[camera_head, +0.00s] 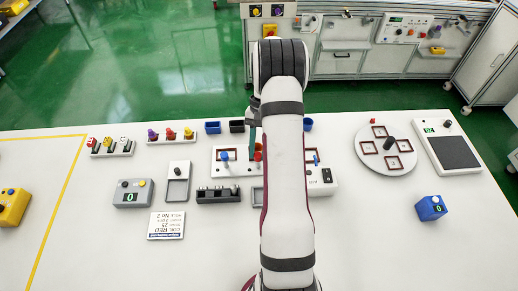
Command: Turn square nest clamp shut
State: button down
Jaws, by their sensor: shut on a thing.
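A white fixture plate (222,169) lies on the table, partly hidden behind my arm. A blue handle (225,156) stands on its left part and another small blue part (316,158) shows to the right of my arm. A red handle (258,156), which seems to be a clamp handle, stands on the plate just left of my arm. My gripper (253,146) reaches down at this red handle and looks shut on it. The arm hides much of the contact, and the clamp's turn angle cannot be told.
A round white turntable (386,168) with square brown frames and a dark knob stands to the right. Left stand a grey box (133,201), a dark rack (219,195) and small-part holders (111,153).

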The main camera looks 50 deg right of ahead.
jog(key=shift+a+n+g, duration=0.15)
jog(key=shift+n+g, duration=0.35)
jog(key=shift+n, duration=1)
jog(key=shift+h, duration=0.3)
jog(key=c, duration=0.7)
grip_release()
jog(key=shift+o, duration=0.2)
jog(key=shift+w, duration=0.1)
jog(key=v, duration=1.5)
jog(key=shift+r, duration=0.4)
jog(key=shift+w, duration=0.1)
